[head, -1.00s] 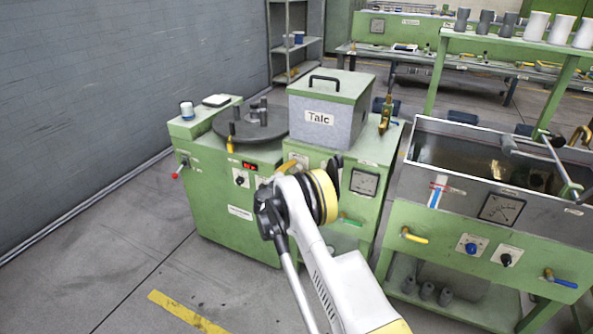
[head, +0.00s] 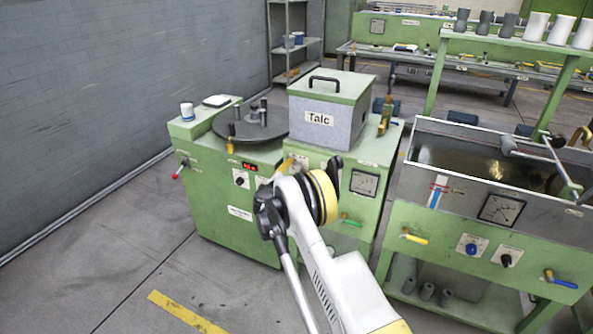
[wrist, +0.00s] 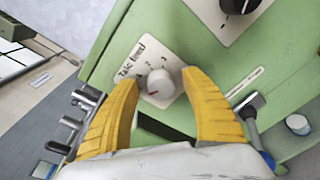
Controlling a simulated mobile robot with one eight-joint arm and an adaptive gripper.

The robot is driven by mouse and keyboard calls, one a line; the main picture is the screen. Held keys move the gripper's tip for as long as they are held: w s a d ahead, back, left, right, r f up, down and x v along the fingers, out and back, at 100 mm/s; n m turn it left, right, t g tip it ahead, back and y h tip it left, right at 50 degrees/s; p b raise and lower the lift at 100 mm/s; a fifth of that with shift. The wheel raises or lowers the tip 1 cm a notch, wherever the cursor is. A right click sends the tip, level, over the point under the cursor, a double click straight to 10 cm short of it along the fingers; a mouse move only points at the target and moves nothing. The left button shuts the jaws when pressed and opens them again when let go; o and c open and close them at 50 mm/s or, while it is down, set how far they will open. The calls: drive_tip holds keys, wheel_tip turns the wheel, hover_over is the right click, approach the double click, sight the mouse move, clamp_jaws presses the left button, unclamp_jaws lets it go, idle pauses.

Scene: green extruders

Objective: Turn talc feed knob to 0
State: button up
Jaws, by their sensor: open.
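The talc feed knob (wrist: 160,84) is a small light-grey knob with a red pointer mark, on a white plate labelled "Talc" (wrist: 138,58) in the wrist view. My gripper (wrist: 160,92) is open, its two yellow fingers on either side of the knob. I cannot tell whether either finger touches it. The scale around the knob is too small to read. In the head view my arm hides the knob and most of the gripper. The grey box marked "Talc" (head: 318,119) stands on the green machine (head: 350,215) behind my arm.
A larger black knob (wrist: 240,4) sits on another white plate near the top of the wrist view. A black knob (head: 240,180) and red display (head: 250,167) are on the machine's left part. A water trough (head: 475,165) stands at right. Floor at left is clear.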

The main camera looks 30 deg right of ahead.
drive_tip(key=v, duration=1.2)
drive_tip(key=s+a+r+m+g+y, duration=0.35)
drive_tip(key=s+r+m+y, duration=0.4)
drive_tip(key=s+r, duration=0.95)
drive_tip(key=s+a+m+y, duration=0.2)
drive_tip(key=s+a+m, duration=0.3)
drive_tip(key=s, duration=0.8)
drive_tip(key=s+a+m+y, duration=0.3)
drive_tip(key=s+a+m, duration=0.2)
drive_tip(key=s, duration=0.8)
drive_tip(key=shift+a+r, duration=0.45)
drive_tip(key=shift+a, duration=0.75)
